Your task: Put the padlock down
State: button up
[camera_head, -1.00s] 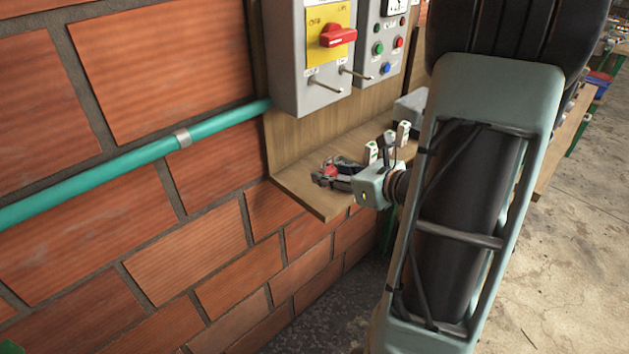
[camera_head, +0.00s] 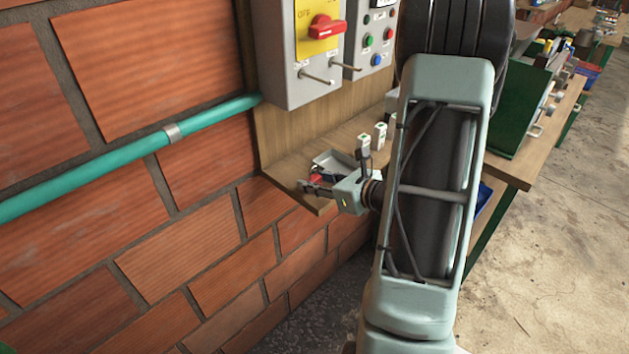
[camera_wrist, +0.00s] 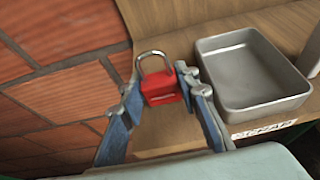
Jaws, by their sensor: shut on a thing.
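A red padlock (camera_wrist: 161,88) with a silver shackle is between the two blue-grey fingers of my gripper (camera_wrist: 163,84) in the wrist view. The fingers are shut on its body, and the shackle points away from my wrist. Below the padlock in that view is bare wooden shelf (camera_wrist: 165,133). In the head view the padlock's red body (camera_head: 317,180) shows partly, with my gripper (camera_head: 310,186) around it near the shelf's front left end. I cannot tell whether the padlock touches the shelf.
An empty grey metal tray (camera_wrist: 250,75) stands just right of the padlock, with a lettered label (camera_wrist: 263,130) on the shelf edge before it. A brick wall (camera_head: 150,75) is at left. A grey switch box with a red handle (camera_head: 326,27) and projecting rods hangs above.

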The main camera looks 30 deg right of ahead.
jog(key=shift+f+b, duration=0.25)
jog(key=shift+b, duration=0.05)
jog(key=o, duration=0.9)
jog(key=shift+r, duration=0.1)
jog(key=shift+o, duration=0.2)
jog(key=shift+r, duration=0.1)
jog(key=shift+r+p, duration=0.2)
jog(key=shift+p, duration=0.2)
jog(key=v, duration=1.2)
jog(key=shift+f+b, duration=0.2)
jog(key=shift+b, duration=0.15)
